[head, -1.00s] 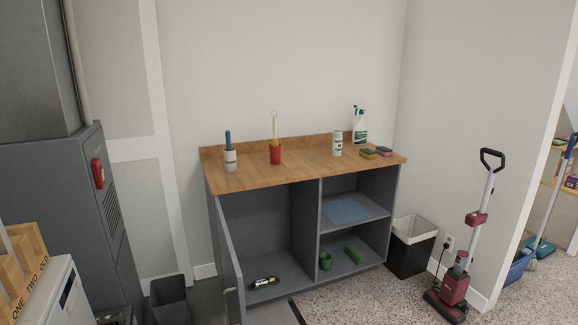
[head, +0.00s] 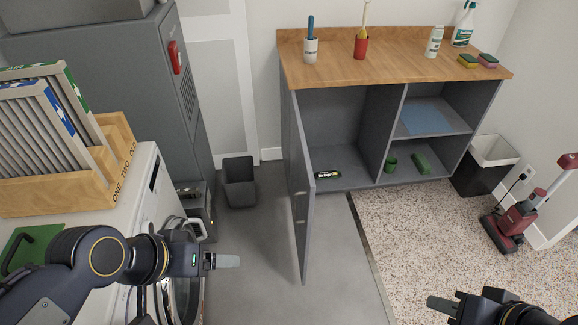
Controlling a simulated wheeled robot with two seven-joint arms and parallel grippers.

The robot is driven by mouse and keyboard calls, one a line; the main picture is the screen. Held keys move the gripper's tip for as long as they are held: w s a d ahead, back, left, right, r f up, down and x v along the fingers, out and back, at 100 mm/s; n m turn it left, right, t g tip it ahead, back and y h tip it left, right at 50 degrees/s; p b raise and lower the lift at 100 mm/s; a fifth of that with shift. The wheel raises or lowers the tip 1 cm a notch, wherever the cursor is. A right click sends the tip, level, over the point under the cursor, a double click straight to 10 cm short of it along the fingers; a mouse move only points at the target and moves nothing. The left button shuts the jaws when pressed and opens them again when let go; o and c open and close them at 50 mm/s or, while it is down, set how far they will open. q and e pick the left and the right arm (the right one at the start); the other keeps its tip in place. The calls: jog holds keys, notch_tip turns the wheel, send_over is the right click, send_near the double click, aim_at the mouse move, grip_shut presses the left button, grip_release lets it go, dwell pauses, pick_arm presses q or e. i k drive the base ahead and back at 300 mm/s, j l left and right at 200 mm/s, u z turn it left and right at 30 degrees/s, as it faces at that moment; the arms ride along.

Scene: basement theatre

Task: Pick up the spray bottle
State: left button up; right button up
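The spray bottle (head: 463,28) is white with a teal label and a spray head. It stands upright at the back right of the wooden counter top (head: 400,66), near the top edge of the head view. My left gripper (head: 226,261) is beside the washing machine, low and far from the bottle. My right gripper (head: 438,304) is at the bottom right, over the floor, also well apart from the bottle. Both grippers seem empty. Each is seen from an angle that does not show the gap between its fingers.
A white bottle (head: 434,42) and two sponges (head: 468,61) are close to the spray bottle. The cabinet door (head: 300,190) stands open toward me. A bin (head: 484,164) and a red floor cleaner (head: 516,222) are at right. The speckled floor (head: 420,235) is clear.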

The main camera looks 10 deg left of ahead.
aim_at(461, 36)
jog(key=i+j+u, duration=0.1)
jog(key=i+j, duration=0.15)
jog(key=i, duration=0.15)
jog(key=i+j, duration=0.2)
jog(key=i, duration=0.2)
jog(key=u, duration=0.05)
